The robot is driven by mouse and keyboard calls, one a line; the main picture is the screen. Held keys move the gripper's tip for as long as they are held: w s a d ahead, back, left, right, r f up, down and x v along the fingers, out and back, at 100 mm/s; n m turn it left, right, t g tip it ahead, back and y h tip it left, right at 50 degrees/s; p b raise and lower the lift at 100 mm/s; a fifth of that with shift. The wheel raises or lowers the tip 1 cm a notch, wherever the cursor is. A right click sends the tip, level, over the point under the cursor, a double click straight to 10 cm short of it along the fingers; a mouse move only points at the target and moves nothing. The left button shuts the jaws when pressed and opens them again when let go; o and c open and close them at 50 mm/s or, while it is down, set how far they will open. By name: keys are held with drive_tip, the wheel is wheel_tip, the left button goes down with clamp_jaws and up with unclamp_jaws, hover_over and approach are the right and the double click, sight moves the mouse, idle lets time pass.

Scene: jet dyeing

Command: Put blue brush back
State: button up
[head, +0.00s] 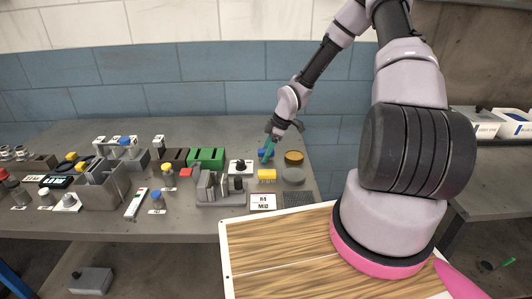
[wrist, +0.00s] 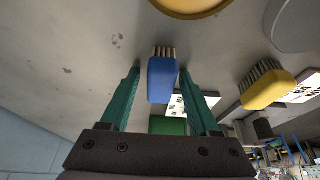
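The blue brush (head: 261,154) is at the back right of the grey table, beside my gripper (head: 268,149). In the wrist view the blue brush (wrist: 162,82) has a blue body and dark bristles. It lies between the two teal fingers of my gripper (wrist: 161,75). Narrow gaps show between the brush and both fingers, so the gripper looks open around it. A yellow brush (head: 267,175) sits closer to the front of the table; it also shows at the right of the wrist view (wrist: 266,90).
A round yellow-brown dish (head: 294,157) and a grey disc (head: 293,176) are right of the brushes. A printed card (head: 263,202) lies near the front edge. The left half of the table is crowded.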

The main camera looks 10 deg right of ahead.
drive_tip(key=shift+s, duration=0.1)
drive_tip(key=s+d+r+m+h, duration=0.2)
drive_tip(key=s+d+r+m, duration=0.15)
drive_tip(key=r, duration=0.65)
drive_tip(key=s+d+r+m+h, duration=0.15)
drive_tip(key=d+r, duration=0.25)
drive_tip(key=r, duration=0.7)
drive_tip(key=s+a+r+m+t+y, duration=0.1)
drive_tip(key=s+r+m+t, duration=0.5)
drive_tip(key=s+r+m, duration=0.9)
drive_tip(key=a+v, duration=0.2)
drive_tip(key=v, duration=0.8)
drive_tip(key=shift+s+a+r, duration=0.15)
drive_tip(key=shift+s+r, duration=0.05)
drive_tip(key=shift+r, duration=0.05)
